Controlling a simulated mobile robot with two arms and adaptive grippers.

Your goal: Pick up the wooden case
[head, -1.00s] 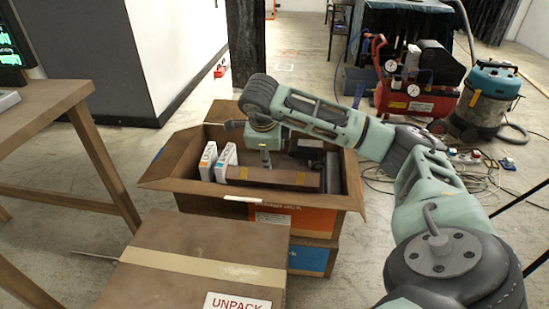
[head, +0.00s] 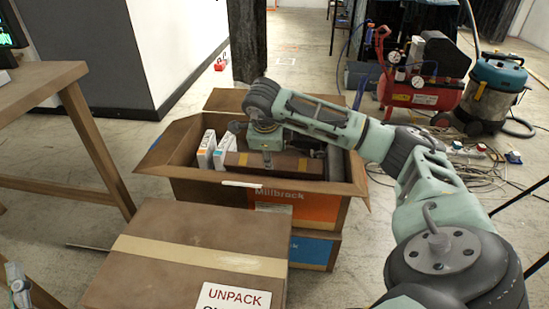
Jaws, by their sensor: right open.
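The wooden case (head: 240,160) is a long brown box with gold clasps. It lies inside the open cardboard box (head: 355,187), beside two white boxes. My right gripper (head: 267,160) points down over the middle of the case and hides part of it. The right gripper is open; its fingertips are small here, and I cannot tell whether they touch the case. A part of my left gripper (head: 18,287) shows at the lower left edge, too cut off to judge its jaws.
Two white boxes (head: 207,149) stand at the left inside the open box. A taped carton marked UNPACK (head: 165,275) stands in front. A wooden table (head: 75,75) is at the left. A red compressor (head: 425,95), a vacuum cleaner (head: 497,85) and cables lie at the back right.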

